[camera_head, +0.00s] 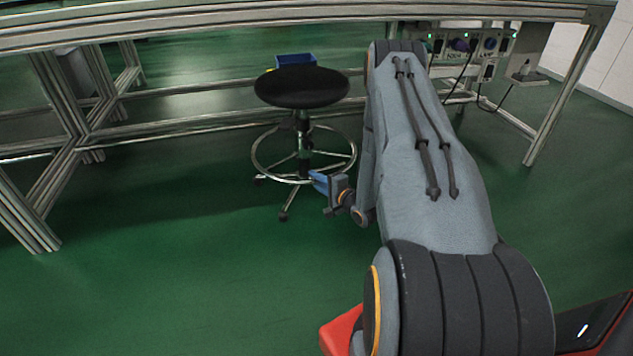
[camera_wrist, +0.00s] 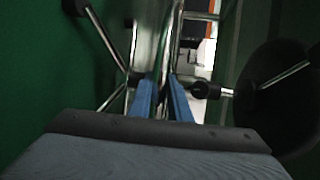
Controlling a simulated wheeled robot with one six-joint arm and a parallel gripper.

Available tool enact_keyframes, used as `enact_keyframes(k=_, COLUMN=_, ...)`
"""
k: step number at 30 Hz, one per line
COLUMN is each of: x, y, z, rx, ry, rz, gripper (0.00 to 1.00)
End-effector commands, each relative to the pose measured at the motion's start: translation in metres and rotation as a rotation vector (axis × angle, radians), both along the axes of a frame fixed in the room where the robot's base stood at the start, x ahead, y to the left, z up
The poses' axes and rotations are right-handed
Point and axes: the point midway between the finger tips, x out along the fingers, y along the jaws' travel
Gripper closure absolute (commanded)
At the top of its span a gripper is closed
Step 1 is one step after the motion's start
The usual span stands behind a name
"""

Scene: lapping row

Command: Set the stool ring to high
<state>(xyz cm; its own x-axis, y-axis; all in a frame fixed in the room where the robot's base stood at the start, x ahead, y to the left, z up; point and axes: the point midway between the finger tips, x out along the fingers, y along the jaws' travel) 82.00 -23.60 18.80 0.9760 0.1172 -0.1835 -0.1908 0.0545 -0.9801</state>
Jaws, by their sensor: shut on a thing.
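A stool with a round black seat (camera_head: 301,86) stands on the green floor in front of the workbench. In the wrist view the blue fingers of my gripper (camera_wrist: 162,100) close on either side of the chrome tube of the ring (camera_wrist: 165,62). The black seat (camera_wrist: 278,92) shows at the right there. Part of the ring's contact is hidden by the fingers.
A metal-framed workbench (camera_head: 200,22) runs across the back, its lower rail behind the stool. A blue bin (camera_head: 296,60) shows behind the seat. A panel with knobs and cables (camera_head: 468,43) hangs under the bench at right. The floor left of the stool is clear.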

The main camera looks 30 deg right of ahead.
Motion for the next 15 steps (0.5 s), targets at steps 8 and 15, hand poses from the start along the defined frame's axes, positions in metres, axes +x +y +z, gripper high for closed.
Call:
enact_keyframes(k=8, x=0.000, y=0.000, z=0.028, rx=0.000, ry=-0.007, rz=0.001, gripper=1.00)
enact_keyframes(k=15, x=0.001, y=0.000, z=0.029, rx=-0.001, ry=-0.010, rz=0.002, gripper=1.00)
